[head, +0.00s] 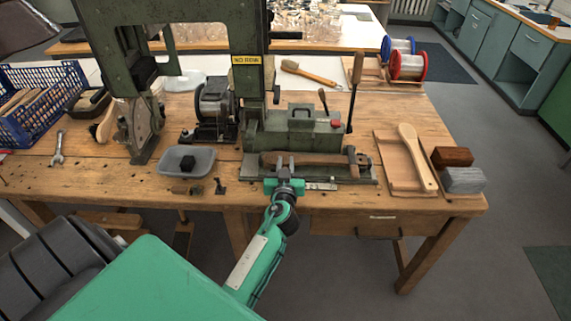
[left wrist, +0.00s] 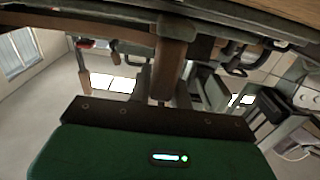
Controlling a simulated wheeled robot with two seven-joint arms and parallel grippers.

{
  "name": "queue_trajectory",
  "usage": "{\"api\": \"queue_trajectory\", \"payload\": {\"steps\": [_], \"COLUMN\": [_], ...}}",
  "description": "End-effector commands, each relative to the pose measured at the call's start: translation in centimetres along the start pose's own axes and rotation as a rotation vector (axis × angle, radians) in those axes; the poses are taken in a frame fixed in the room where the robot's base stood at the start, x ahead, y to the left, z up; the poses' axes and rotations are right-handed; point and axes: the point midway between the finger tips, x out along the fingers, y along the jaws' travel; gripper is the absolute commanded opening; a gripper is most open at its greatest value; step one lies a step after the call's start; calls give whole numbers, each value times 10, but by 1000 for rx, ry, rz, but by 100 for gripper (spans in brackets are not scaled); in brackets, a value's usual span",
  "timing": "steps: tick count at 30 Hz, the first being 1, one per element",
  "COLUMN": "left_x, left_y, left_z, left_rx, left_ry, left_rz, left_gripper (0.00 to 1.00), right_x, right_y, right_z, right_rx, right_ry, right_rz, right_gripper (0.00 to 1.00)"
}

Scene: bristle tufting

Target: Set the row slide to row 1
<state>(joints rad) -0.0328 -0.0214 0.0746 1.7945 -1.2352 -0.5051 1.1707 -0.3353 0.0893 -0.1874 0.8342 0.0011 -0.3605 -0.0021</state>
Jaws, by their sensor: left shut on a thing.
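The green tufting machine (head: 300,130) stands on the wooden bench. The row slide (head: 325,172) is at its front edge, a low grey-green bed with a brown wooden brush block (head: 305,159) lying along it. My left gripper (head: 285,162) reaches in from the front, at the left part of the slide. It is shut on a part at the slide's front; the gripped part is mostly hidden by the fingers. The left wrist view shows a brown upright piece (left wrist: 173,58) in front of the gripper, close up. The slide's row marks are too small to read. My right gripper is not in view.
A grey tray with a black block (head: 188,160) is to the left. A wooden tray with a brush blank (head: 416,157) and two blocks are on the right. A tall lever (head: 355,85) rises behind the slide.

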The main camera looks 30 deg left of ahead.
Motion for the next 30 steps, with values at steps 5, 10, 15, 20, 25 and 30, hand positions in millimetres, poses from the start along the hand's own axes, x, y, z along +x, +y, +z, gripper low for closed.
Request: {"api": "queue_trajectory", "payload": {"steps": [5,10,15,20,25,30], "left_x": [0,0,0,0,0,0], "left_y": [-16,-43,-48,-48,-47,-47], "left_z": [1,1,0,0,0,0], "left_rx": [1,2,0,1,0,0], "left_ry": [-1,1,1,1,1,1], "left_rz": [-2,-2,-1,0,0,0], "left_gripper": [0,0,0,0,42,42], "right_x": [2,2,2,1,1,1], "right_y": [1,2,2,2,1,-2], "right_z": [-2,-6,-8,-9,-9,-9], "right_rx": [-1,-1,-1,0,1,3], "right_ry": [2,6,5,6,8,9], "right_rz": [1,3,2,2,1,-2], "right_gripper": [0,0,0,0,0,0]}}
